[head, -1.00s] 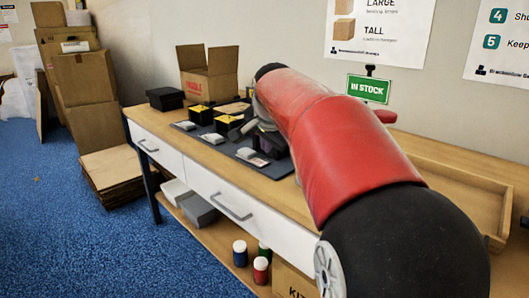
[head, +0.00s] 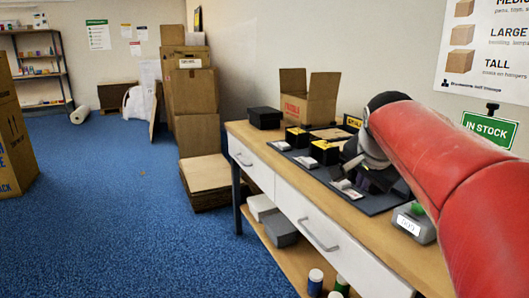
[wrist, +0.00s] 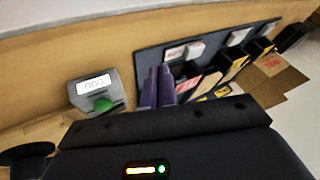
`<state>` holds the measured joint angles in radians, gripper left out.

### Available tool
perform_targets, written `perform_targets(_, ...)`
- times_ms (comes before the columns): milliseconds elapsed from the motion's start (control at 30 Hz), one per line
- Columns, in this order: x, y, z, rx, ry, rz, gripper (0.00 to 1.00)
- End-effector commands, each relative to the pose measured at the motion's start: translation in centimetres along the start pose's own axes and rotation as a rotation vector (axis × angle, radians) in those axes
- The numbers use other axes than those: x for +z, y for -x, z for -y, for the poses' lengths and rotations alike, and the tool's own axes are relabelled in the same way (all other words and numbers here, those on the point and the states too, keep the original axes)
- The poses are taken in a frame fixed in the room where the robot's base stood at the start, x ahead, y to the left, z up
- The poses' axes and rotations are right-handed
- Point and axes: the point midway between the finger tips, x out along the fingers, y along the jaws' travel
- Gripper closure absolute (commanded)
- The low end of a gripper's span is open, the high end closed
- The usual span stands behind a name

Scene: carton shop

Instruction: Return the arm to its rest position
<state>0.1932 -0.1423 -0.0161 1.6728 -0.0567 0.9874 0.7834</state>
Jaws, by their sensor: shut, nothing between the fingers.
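My red and black arm reaches in from the right of the head view over the wooden bench (head: 405,262). My gripper (head: 376,182) hangs low over the dark mat (head: 374,206), near its front right end. In the wrist view my gripper (wrist: 166,88) shows as two purple-grey fingers close together, with nothing held. I cannot tell whether the fingertips touch the mat.
A grey device with a green button (head: 416,226) sits right of the mat. Black boxes with yellow tops (head: 325,153) and pale labelled blocks (head: 346,190) line the mat. An open carton (head: 308,98) stands behind. Blue floor (head: 120,220) is clear at left.

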Motion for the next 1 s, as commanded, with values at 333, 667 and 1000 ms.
perform_targets(333,18.5,1.8,-10.6,-0.067,0.672,0.137,1.0)
perform_targets(667,24.9,0.5,-15.8,-0.102,0.934,0.183,1.0)
perform_targets(1000,24.9,0.5,-15.8,-0.102,0.933,0.183,1.0)
